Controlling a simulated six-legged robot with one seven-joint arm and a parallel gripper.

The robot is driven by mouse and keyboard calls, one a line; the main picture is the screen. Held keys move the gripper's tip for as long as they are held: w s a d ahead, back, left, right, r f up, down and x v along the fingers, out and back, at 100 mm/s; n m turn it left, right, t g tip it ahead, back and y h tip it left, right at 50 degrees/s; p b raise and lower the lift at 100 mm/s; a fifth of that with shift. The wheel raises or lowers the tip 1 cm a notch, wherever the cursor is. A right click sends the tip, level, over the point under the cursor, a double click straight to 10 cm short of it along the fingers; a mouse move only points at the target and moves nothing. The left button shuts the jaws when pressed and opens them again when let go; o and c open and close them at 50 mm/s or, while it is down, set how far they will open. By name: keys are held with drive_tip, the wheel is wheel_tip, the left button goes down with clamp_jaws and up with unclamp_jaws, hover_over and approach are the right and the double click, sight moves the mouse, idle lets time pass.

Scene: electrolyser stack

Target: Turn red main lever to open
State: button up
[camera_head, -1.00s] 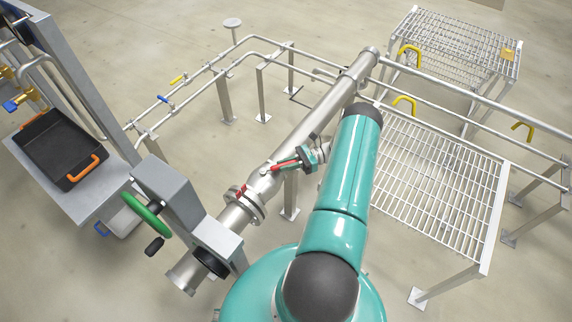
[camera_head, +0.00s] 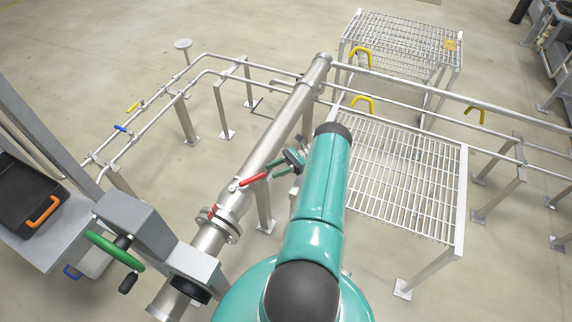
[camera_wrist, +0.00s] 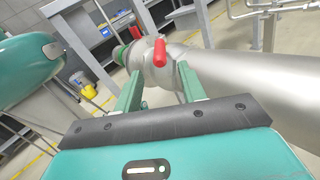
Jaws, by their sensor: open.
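The red main lever (camera_head: 253,179) sits on the big silver pipe (camera_head: 275,135) in the head view. It sticks out across the pipe toward my gripper. My gripper (camera_head: 288,162) is just right of the lever's free end, with a small gap in the head view. In the wrist view the red lever (camera_wrist: 159,54) shows end-on, beyond and between the two teal fingers. My gripper (camera_wrist: 158,78) is open there, with nothing between its fingers. My arm hides part of the pipe's right side.
A flange (camera_head: 218,222) and a grey box with a green handwheel (camera_head: 115,250) stand at lower left. Thin pipes with a yellow valve handle (camera_head: 132,107) and a blue one (camera_head: 121,129) run behind. A grated platform (camera_head: 400,180) is at right.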

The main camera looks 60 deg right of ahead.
drive_tip(key=v, duration=0.4)
drive_tip(key=shift+s+d, duration=0.15)
drive_tip(key=shift+d, duration=0.2)
